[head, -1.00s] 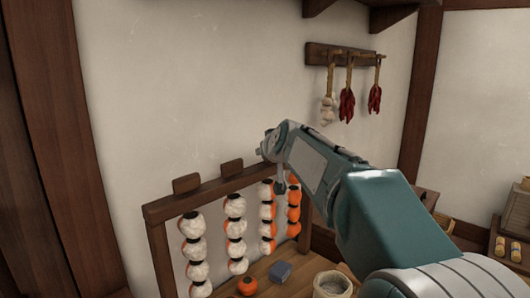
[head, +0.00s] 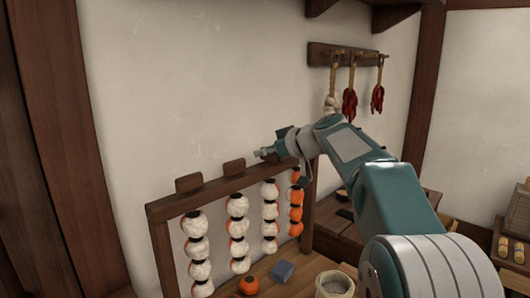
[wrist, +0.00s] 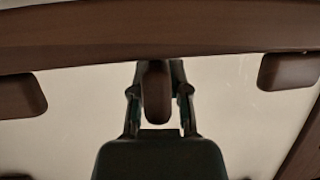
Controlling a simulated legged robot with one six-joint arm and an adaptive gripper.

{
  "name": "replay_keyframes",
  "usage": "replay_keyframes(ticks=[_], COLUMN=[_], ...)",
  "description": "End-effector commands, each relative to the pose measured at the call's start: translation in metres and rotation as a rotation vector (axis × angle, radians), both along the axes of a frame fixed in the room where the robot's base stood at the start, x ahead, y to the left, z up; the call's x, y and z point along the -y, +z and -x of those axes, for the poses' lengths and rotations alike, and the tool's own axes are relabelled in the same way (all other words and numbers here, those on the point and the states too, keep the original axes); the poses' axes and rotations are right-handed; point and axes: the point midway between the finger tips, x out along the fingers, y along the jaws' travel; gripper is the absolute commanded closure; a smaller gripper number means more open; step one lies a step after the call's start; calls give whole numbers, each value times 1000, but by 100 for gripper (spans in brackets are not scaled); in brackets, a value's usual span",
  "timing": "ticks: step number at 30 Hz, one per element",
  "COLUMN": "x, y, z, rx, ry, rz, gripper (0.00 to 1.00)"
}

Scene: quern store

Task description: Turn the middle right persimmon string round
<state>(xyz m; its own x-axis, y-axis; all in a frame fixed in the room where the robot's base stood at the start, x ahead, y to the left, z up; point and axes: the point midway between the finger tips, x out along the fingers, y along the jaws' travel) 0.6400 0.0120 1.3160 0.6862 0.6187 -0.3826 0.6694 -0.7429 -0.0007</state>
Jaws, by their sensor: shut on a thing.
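The middle right persimmon string (head: 269,215) hangs third from the left on a wooden rack (head: 163,213). Its fruits look mostly white from here, with orange at their edges. My gripper (head: 268,153) is at the top rail, above this string. In the wrist view my gripper (wrist: 156,68) is shut on a dark wooden tab (wrist: 156,95), with one finger on each side of it. Two white-and-orange strings hang to the left (head: 197,250) and (head: 238,232). The rightmost string (head: 296,210) shows mainly orange.
Two free tabs (head: 188,183) and (head: 234,167) stand on the rail to the left. A loose persimmon (head: 249,285), a blue block (head: 282,271) and a pale pot (head: 334,284) are on the bench. Garlic and chillies (head: 350,103) hang on the wall behind.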

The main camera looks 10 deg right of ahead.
Motion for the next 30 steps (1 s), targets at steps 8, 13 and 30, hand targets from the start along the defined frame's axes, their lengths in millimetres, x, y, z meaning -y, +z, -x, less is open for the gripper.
replay_keyframes(ticks=[8, 13, 30], x=[-1, -3, -4], y=[-4, -3, 0], z=[1, 3, 5], rx=[-5, -4, 2], ry=[263, 400, 636], rz=[0, 1, -4], gripper=[100, 100, 100])
